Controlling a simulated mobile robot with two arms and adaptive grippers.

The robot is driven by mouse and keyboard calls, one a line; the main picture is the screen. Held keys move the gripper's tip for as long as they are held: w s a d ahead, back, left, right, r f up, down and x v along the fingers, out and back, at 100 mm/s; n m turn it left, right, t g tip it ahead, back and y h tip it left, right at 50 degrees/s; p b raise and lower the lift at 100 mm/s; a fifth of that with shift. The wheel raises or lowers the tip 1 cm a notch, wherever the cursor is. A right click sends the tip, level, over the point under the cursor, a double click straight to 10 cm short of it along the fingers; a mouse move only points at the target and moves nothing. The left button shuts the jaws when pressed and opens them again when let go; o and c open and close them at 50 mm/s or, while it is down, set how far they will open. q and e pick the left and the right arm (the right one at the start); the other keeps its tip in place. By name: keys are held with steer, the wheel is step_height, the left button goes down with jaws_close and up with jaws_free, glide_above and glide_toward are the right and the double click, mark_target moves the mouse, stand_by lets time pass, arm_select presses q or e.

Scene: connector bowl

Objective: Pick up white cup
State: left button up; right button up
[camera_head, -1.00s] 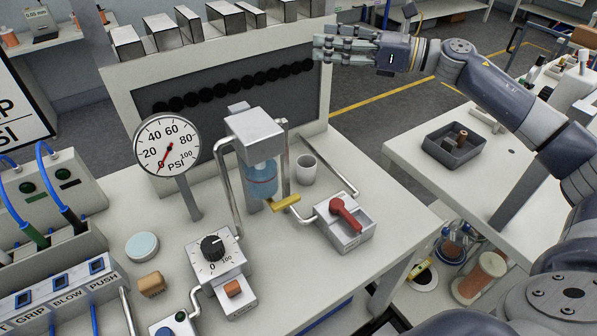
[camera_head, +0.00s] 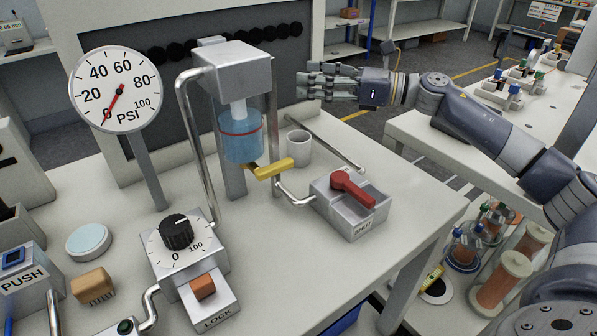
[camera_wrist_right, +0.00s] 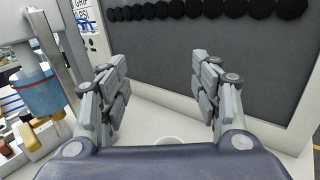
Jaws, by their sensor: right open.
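The white cup (camera_head: 298,149) stands upright on the white table, right of the blue cylinder and its yellow lever. Its rim also shows at the bottom of the right wrist view (camera_wrist_right: 169,140), low between the fingers and partly hidden by my gripper body. My right gripper (camera_head: 303,82) is open and empty, above and behind the cup in the head view, pointing left. In the right wrist view its two fingers (camera_wrist_right: 160,92) are spread wide apart. My left gripper is not in view.
The press with the blue cylinder (camera_head: 240,137) stands close left of the cup. A dark panel (camera_head: 300,40) rises behind. A pressure gauge (camera_head: 115,90) stands at left.

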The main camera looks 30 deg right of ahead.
step_height(320, 180, down, 6)
steer(key=b, duration=0.5)
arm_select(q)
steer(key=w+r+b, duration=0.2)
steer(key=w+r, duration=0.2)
arm_select(e)
glide_above(308, 162)
steer(key=d, duration=0.1)
step_height(308, 162, down, 10)
steer(key=shift+w+r, duration=0.1)
steer(key=shift+r, duration=0.1)
steer(key=shift+w+a+r, duration=0.2)
steer(key=shift+w+a, duration=0.05)
steer(key=shift+w, duration=0.05)
steer(key=p+x, duration=0.1)
steer(key=x, duration=0.5)
steer(key=shift+w+a+f, duration=0.1)
steer(key=shift+w+a, duration=0.1)
steer(key=shift+a, duration=0.05)
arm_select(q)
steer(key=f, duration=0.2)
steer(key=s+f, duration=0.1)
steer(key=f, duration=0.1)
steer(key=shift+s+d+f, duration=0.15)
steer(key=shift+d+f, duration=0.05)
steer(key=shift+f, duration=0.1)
arm_select(e)
steer(key=c, duration=0.9)
steer(key=shift+c, duration=0.9)
